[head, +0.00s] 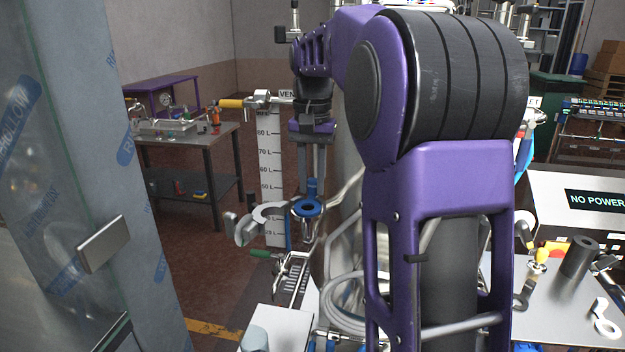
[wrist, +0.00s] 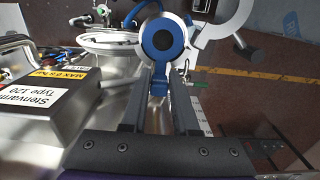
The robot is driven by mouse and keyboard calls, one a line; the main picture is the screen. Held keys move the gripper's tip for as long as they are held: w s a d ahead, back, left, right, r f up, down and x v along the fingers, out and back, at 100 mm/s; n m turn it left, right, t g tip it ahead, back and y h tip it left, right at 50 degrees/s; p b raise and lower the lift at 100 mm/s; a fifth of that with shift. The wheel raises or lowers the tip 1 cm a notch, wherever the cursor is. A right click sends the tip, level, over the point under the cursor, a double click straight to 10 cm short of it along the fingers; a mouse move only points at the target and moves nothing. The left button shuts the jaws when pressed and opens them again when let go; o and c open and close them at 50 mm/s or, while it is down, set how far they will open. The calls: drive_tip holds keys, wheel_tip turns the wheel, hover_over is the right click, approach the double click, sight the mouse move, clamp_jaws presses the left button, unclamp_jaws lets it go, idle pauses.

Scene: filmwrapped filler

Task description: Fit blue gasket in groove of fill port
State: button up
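The blue gasket (head: 307,207) is a ring with a blue tab, over the upright metal fill port (head: 308,232). In the wrist view the gasket (wrist: 178,40) lies roughly centred within the pale round flange of the port, around a dark opening. I cannot tell whether it sits in the groove or hovers just above; the groove is hidden. My gripper (head: 313,180) points down above the port. In the wrist view its fingers (wrist: 160,85) appear closed on the gasket's blue tab.
An open silver clamp (head: 250,222) hangs just left of the port. A white level scale (head: 269,165) stands behind it. In the wrist view a dark labelled box (wrist: 55,105) is at left. A film-wrapped door (head: 85,170) stands at the head view's left.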

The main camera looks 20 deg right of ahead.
drive_tip(key=o, duration=0.4)
drive_tip(key=shift+f, duration=0.2)
drive_tip(key=shift+c, duration=0.2)
drive_tip(key=shift+s+d, duration=0.1)
wheel_tip(320, 180, up, 18)
drive_tip(key=p, duration=0.2)
drive_tip(key=shift+w, duration=0.3)
drive_tip(key=shift+f, duration=0.1)
